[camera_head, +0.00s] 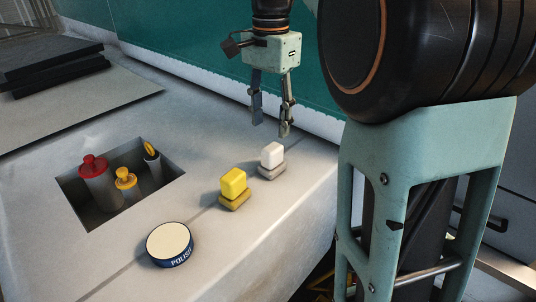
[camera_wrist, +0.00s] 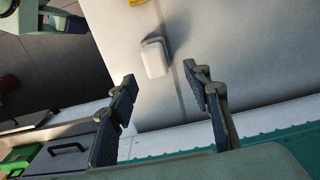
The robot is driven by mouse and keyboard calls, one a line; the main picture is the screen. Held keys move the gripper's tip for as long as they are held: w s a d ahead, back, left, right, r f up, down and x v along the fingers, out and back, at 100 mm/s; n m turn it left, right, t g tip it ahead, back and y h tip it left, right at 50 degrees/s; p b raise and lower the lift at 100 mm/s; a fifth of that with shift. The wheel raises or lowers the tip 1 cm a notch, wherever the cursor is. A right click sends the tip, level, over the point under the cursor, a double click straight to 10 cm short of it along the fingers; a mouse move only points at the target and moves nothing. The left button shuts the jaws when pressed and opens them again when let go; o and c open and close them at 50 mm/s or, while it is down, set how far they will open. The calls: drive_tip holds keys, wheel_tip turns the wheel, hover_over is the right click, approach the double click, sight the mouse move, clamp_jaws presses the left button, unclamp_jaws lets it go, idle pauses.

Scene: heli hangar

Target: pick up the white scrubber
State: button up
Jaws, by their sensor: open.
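The white scrubber (camera_head: 272,155) stands on the grey worktop near its front edge, its white block on a grey-beige base. A similar yellow scrubber (camera_head: 233,184) stands just to its lower left. My gripper (camera_head: 271,128) is open and empty, pointing down, above and behind the white scrubber and apart from it. In the wrist view the white scrubber (camera_wrist: 154,58) lies ahead of and between the lines of my two open fingers (camera_wrist: 162,85), not touching them. A small part of the yellow scrubber (camera_wrist: 136,2) shows at the top edge.
A round polish tin (camera_head: 170,245) sits on the worktop (camera_head: 120,262) at the lower left. A recess (camera_head: 140,198) holds several bottles with red and yellow tops. Dark flat slabs (camera_head: 50,62) lie at the far left. A green wall (camera_head: 200,40) stands behind my gripper.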

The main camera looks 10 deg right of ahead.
sight(273, 147)
drive_tip(key=shift+s+d+f, duration=0.1)
drive_tip(key=shift+s+f, duration=0.1)
drive_tip(key=shift+f, duration=1.8)
drive_tip(key=shift+s+d+f, duration=0.1)
drive_tip(key=shift+s+f, duration=0.05)
drive_tip(key=shift+f, duration=1.8)
drive_tip(key=shift+c, duration=0.5)
clamp_jaws()
drive_tip(key=shift+r, duration=0.2)
